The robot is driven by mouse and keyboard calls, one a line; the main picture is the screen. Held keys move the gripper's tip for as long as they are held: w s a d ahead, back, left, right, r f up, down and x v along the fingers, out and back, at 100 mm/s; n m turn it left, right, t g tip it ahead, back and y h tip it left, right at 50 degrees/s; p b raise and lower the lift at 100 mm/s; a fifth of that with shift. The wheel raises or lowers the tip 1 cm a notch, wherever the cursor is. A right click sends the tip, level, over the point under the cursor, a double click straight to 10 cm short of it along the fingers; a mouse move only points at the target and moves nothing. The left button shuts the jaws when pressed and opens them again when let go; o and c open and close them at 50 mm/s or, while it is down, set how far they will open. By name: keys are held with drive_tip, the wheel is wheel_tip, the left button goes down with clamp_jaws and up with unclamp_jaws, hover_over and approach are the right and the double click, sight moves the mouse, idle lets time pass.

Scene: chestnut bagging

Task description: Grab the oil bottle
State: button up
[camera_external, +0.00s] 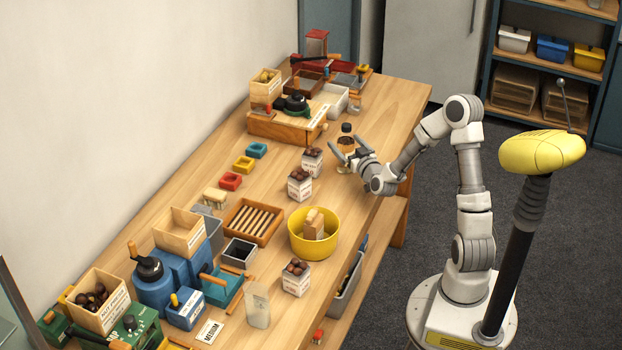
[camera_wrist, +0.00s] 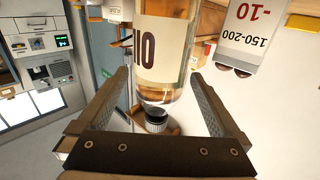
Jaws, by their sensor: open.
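The oil bottle (camera_external: 346,131) stands near the right edge of the wooden table, with a dark cap and amber contents. My gripper (camera_external: 347,150) is at the bottle, its fingers spread, partly hiding its body. In the wrist view, the bottle (camera_wrist: 165,40) appears upside down, with its cream label reading OIL and its cap toward the palm. It lies between the two open fingers (camera_wrist: 160,78), with a visible gap on the left. Whether the right finger touches it I cannot tell. Its base is out of the wrist view.
A chestnut bag (camera_external: 311,163) stands just left of my gripper, and another (camera_external: 300,191) is nearer. A printed white bag (camera_wrist: 250,30) is close to the right finger in the wrist view. A yellow bowl (camera_external: 297,244) stands nearer. A wooden board station (camera_external: 272,128) is behind left.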

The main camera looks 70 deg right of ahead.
drive_tip(key=shift+x, duration=1.75)
clamp_jaws()
